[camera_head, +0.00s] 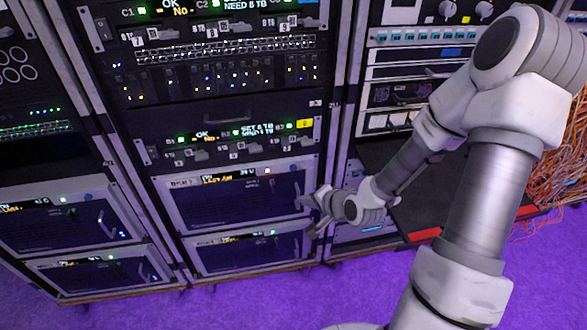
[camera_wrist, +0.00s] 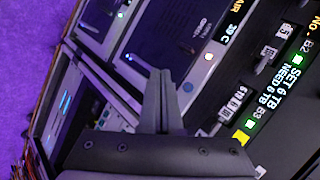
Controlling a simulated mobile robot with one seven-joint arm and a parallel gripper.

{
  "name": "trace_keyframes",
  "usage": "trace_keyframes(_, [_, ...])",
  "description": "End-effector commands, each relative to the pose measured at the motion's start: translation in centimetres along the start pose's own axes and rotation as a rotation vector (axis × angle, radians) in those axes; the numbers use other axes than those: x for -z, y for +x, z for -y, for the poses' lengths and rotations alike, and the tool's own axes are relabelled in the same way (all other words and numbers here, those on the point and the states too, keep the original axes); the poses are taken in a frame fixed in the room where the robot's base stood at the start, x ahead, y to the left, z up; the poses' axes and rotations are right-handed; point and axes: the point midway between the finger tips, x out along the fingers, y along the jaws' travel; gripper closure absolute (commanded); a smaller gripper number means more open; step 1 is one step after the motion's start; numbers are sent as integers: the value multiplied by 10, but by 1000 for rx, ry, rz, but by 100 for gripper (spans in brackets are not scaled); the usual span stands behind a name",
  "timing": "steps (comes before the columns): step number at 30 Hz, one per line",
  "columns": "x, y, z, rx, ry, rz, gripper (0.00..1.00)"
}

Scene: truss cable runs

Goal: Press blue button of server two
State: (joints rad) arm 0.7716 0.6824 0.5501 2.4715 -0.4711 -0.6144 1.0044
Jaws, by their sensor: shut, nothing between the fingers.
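My gripper (camera_head: 308,208) is in front of the right side of two stacked grey-framed server units in the middle rack. Its fingers (camera_wrist: 158,76) are closed together with nothing between them. The upper unit (camera_head: 235,194) has a display and a pale light. The lower unit (camera_head: 250,254) has a green light. The gripper body hides part of the panels there. I cannot read which unit is server two, nor tell whether the fingers touch a panel.
Similar units (camera_head: 55,222) stand in the left rack, the upper one with a blue spot (camera_head: 88,197). Panels with switches and lights (camera_head: 215,85) fill the middle rack above. Orange cables (camera_head: 566,150) hang at the right. The purple floor (camera_head: 300,300) in front is clear.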

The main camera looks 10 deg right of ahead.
Motion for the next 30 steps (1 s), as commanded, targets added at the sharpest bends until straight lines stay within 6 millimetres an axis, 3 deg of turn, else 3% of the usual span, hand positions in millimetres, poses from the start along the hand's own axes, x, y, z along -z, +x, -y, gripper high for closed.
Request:
trace_keyframes(8, [4, 6, 4, 0, -2, -1, 100])
trace_keyframes(21, [33, 46, 34, -1, -2, 0, 100])
trace_keyframes(30, [44, 60, 44, -2, -2, 0, 100])
